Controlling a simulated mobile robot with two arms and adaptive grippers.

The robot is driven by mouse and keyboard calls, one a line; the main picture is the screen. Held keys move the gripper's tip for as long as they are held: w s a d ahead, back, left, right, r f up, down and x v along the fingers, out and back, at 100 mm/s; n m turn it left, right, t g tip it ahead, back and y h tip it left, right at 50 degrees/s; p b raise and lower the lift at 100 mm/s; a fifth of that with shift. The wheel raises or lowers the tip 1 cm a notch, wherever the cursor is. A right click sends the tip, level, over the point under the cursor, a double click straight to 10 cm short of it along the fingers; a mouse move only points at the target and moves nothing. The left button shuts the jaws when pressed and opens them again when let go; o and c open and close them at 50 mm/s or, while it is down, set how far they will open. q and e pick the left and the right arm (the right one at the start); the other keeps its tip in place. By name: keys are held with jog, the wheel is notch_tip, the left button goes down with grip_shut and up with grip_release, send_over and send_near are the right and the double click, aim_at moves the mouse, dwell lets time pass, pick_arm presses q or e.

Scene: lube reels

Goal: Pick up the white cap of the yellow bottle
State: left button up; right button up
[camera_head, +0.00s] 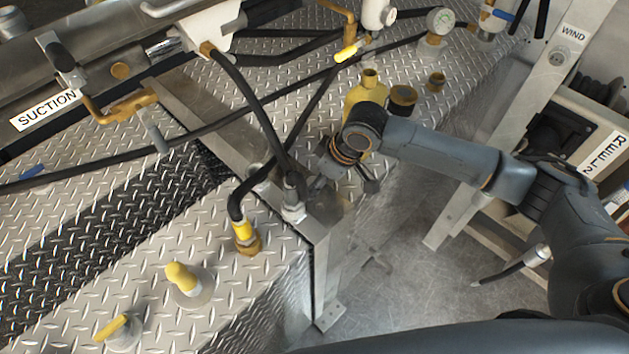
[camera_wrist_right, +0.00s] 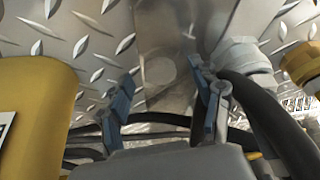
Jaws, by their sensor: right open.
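The yellow bottle (camera_head: 364,92) stands upright on the diamond-plate deck, partly hidden behind my right wrist. Its neck looks yellow and I make out no white cap on it. Its yellow side (camera_wrist_right: 40,110) fills the left of the wrist view. My right gripper (camera_head: 343,188) is open, low beside the bottle, at the deck's edge. In the wrist view the open fingers (camera_wrist_right: 162,80) are apart with nothing held. My left gripper is out of view.
Black hoses (camera_head: 262,120) run close to the gripper, down to a metal fitting (camera_head: 292,207). A pressure gauge (camera_head: 440,21) is behind. Open floor (camera_head: 400,285) lies below.

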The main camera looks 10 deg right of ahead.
jog(key=c, duration=0.9)
jog(key=shift+r, duration=0.1)
